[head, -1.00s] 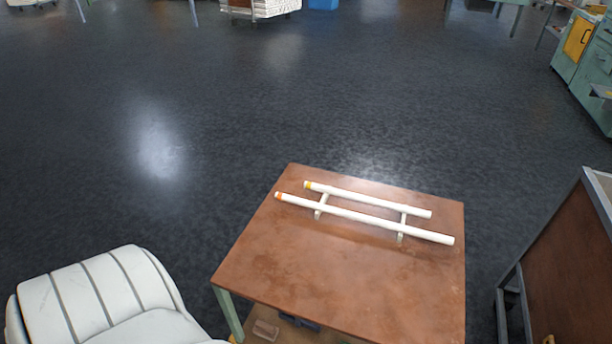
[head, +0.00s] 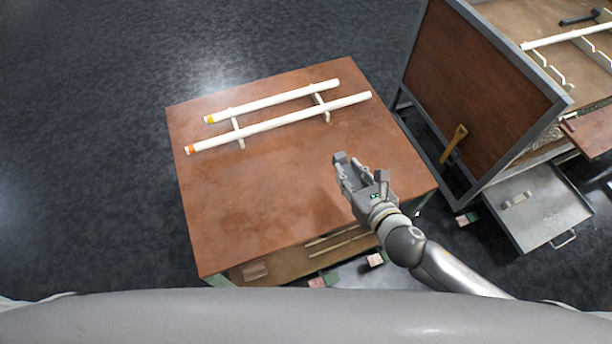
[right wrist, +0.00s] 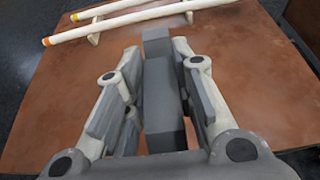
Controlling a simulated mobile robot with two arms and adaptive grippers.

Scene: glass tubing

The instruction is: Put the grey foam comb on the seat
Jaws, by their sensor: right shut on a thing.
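The grey foam comb (right wrist: 163,105) is a long, dark grey block between the fingers of my right gripper (right wrist: 158,68) in the right wrist view. My right gripper (head: 360,172) is shut on it. In the head view the comb's end (head: 340,157) sticks out past the fingers, over the right part of the brown table. I cannot tell how far above the top it is. The white padded seat is not clearly visible now; it showed at the lower left in the earlier head view. My left gripper is not in view.
Two white tubes (head: 280,121) with orange and yellow ends lie on small supports at the back of the brown table (head: 240,200). A grey-framed brown cart (head: 480,80) stands at the right. An open metal drawer (head: 535,205) is below it. The table's front is clear.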

